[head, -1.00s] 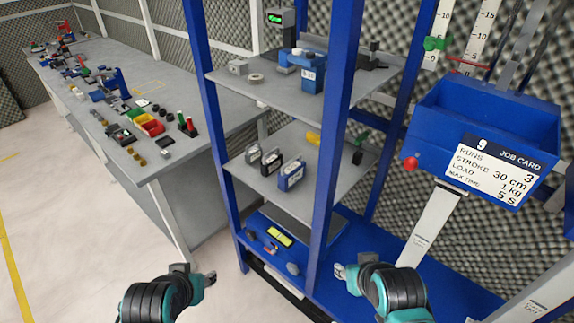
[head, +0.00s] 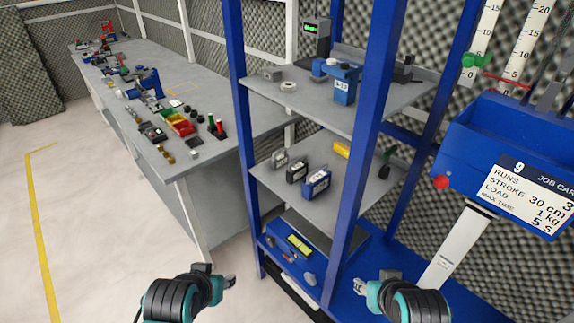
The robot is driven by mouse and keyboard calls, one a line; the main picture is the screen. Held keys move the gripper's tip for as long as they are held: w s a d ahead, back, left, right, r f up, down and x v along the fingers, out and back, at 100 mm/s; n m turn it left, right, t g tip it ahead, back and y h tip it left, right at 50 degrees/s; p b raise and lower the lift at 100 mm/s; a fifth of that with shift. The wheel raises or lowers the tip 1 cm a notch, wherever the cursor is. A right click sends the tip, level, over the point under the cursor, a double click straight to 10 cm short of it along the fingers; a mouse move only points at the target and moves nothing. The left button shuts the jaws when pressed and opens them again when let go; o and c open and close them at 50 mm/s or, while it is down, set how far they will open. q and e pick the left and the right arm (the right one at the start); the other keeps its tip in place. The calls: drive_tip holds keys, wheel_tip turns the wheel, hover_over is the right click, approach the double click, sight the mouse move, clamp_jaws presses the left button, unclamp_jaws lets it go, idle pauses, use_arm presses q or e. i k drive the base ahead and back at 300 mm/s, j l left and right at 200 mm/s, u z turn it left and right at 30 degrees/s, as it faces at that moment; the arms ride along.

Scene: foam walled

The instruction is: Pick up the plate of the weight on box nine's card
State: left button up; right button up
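Box nine (head: 478,145) is a blue bin at the right. Its white job card (head: 520,200) reads 9, runs 3, stroke 30 cm, load 1 kg, max time 5 s; its right edge is cut off. On the middle shelf (head: 330,212) stand a grey piece (head: 279,161), a black piece (head: 296,172) and a blue piece (head: 316,183) with small labels. I cannot read them or tell whether they are weight plates. My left gripper (head: 229,282) is low, left of the rack. My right gripper (head: 359,287) is low in front of the rack. Both look empty; their finger openings are unclear.
The blue rack's front post (head: 362,150) stands before the shelves. The upper shelf (head: 300,95) holds a blue device (head: 345,83) and a tape-like ring (head: 288,86). A long grey bench (head: 215,150) with several small items runs along the left. Floor at left is clear.

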sight(294, 173)
drive_tip(key=i+j, duration=0.3)
drive_tip(key=j, duration=0.25)
drive_tip(key=i+j+z, duration=0.15)
drive_tip(key=j+z, duration=0.25)
drive_tip(key=i+j+z, duration=0.1)
drive_tip(key=j+z, duration=0.5)
drive_tip(key=z, duration=0.15)
drive_tip(key=i+j, duration=0.05)
